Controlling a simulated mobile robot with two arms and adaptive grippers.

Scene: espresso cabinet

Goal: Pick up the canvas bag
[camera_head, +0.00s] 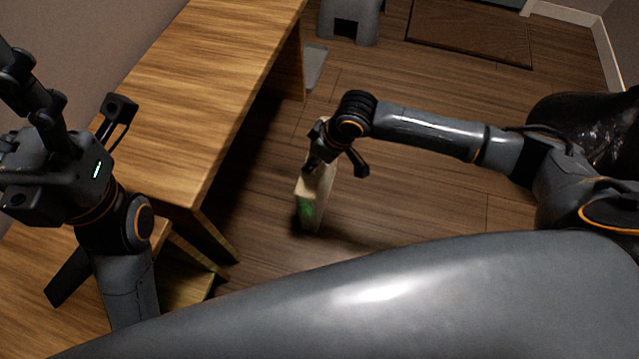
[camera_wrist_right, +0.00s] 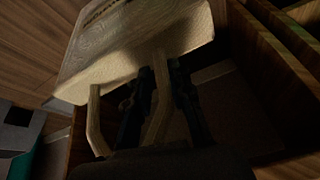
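The canvas bag (camera_head: 313,202) is pale, with a green print on the side seen in the head view. My right gripper (camera_head: 312,160) is at its top, partly covering it. In the right wrist view, the cream bag body (camera_wrist_right: 135,45) shows tilted, with two straps below it. One strap passes between the two dark fingers of my right gripper (camera_wrist_right: 160,100), which look shut on it. The other strap is left of the fingers. I cannot tell whether the bag touches the floor. My left gripper (camera_head: 28,85) is at the left edge, away from the bag; its fingertips are unclear.
A wooden table (camera_head: 200,95) stands left of the bag, with a lower wooden part near its front end. A grey stool (camera_head: 350,22) and a brown mat (camera_head: 470,32) are at the back. Wooden floor (camera_head: 420,215) is clear right of the bag.

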